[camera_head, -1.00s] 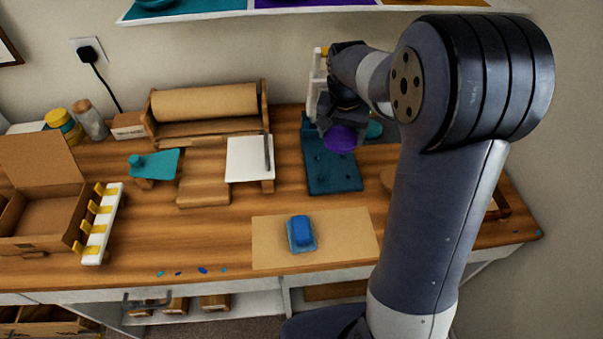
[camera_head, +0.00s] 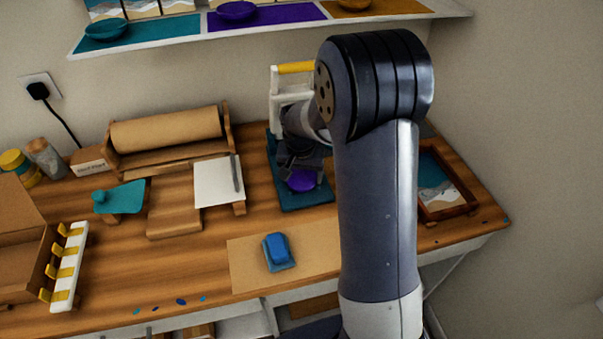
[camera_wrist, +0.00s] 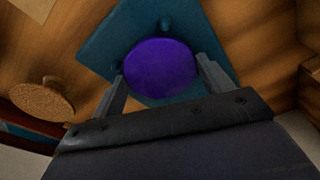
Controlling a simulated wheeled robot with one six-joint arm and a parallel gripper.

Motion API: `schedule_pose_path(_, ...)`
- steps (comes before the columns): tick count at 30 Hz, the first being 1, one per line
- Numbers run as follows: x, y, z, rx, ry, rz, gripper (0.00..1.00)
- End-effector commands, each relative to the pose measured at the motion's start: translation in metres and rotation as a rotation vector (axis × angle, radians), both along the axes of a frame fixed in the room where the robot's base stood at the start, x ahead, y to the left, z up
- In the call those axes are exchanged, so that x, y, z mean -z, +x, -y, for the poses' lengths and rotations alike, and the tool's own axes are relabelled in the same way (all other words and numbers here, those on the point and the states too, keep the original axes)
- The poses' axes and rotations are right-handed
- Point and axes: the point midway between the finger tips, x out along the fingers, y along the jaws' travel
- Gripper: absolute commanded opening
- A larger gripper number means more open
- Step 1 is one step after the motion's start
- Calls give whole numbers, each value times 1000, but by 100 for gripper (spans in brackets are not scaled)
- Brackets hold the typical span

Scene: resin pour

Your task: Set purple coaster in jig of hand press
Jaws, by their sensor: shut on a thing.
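The purple coaster (camera_head: 302,180) is a round disc held in my gripper (camera_head: 300,170). In the wrist view the coaster (camera_wrist: 160,68) sits between the two fingers of my gripper (camera_wrist: 162,80), which are shut on its edges. It is over the teal base plate of the hand press (camera_head: 290,200), and this plate (camera_wrist: 105,45) spreads around it in the wrist view. I cannot tell whether the coaster touches the plate. A small peg (camera_wrist: 165,24) rises from the plate beyond the coaster. The press has a white frame and a yellow handle (camera_head: 296,67). My arm hides part of the press.
A blue block (camera_head: 276,250) sits on a brown sheet in front. A white board (camera_head: 215,185) and teal stand (camera_head: 120,198) are to the left. A framed picture (camera_head: 440,183) lies right. A cork disc (camera_wrist: 41,102) shows left in the wrist view.

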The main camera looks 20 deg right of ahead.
Motion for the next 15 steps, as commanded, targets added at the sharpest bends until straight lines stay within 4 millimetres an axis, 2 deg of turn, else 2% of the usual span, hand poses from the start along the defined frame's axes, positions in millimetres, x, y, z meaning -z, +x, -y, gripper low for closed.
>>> schedule_pose_path(5,4,0,0,0,0,0,51)
schedule_pose_path(6,4,0,0,0,0,0,77)
schedule_pose_path(13,3,0,0,0,0,0,95)
schedule_pose_path(15,3,0,0,0,0,0,97)
